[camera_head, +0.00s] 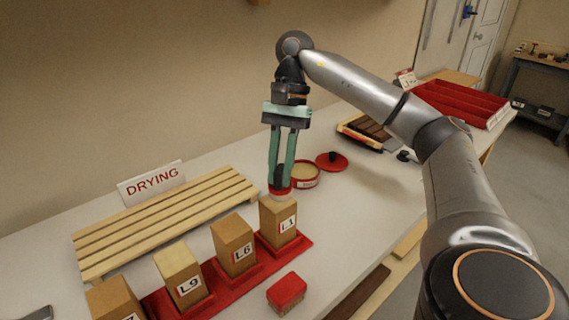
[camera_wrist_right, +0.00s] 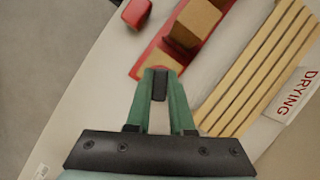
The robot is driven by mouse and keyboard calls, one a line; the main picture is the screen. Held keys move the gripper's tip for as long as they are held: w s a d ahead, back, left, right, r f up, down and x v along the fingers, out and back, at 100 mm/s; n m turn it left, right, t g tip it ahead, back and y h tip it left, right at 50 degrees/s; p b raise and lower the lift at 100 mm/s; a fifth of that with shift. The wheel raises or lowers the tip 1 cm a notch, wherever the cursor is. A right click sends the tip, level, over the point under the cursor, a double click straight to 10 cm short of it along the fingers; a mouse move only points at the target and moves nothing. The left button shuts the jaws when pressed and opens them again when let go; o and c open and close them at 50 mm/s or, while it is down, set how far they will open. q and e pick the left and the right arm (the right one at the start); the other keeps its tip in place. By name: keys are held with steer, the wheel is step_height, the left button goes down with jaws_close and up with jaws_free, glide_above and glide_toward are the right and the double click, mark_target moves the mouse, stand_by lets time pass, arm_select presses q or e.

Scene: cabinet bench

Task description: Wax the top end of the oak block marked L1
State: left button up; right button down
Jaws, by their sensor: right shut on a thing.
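The oak block marked L1 (camera_head: 279,228) stands upright in the right-hand end of the red rack (camera_head: 303,243). My right gripper (camera_head: 281,178) points down above it, shut on the dark grip of a red applicator (camera_head: 280,190) with a pale pad. The pad appears to touch the block's top end, which it partly hides. In the right wrist view the gripper (camera_wrist_right: 160,85) has a dark piece between its green fingers; the pad is hidden there. An open red wax tin (camera_head: 305,176) stands behind the block, its red lid (camera_head: 332,160) beside it. My left gripper is not in view.
Blocks L6 (camera_head: 233,245) and L9 (camera_head: 180,275) and another block stand left in the rack. A slatted wooden rack (camera_head: 165,215) with a DRYING sign (camera_head: 151,184) lies behind. A red brush (camera_head: 287,293) lies in front. Red trays (camera_head: 460,103) stand far right.

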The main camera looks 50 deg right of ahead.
steer(key=shift+w, duration=0.3)
steer(key=shift+a+f, duration=0.1)
steer(key=shift+a, duration=1.15)
steer(key=shift+s+d+b, duration=0.35)
steer(key=shift+s+d, duration=0.15)
steer(key=shift+s+d+b, duration=0.3)
steer(key=shift+s+d, duration=0.35)
steer(key=shift+s, duration=0.2)
steer(key=shift+w+a, duration=0.2)
steer(key=shift+a, duration=1.1)
steer(key=shift+w+d+p, duration=0.5)
steer(key=shift+w+d, duration=0.25)
steer(key=shift+d, duration=0.15)
steer(key=shift+w+d, duration=0.35)
steer(key=shift+d, duration=0.15)
steer(key=shift+s+a+f, duration=0.1)
steer(key=shift+s+a, duration=0.2)
steer(key=shift+a, duration=0.05)
steer(key=shift+s+a, duration=0.3)
steer(key=shift+a, duration=0.05)
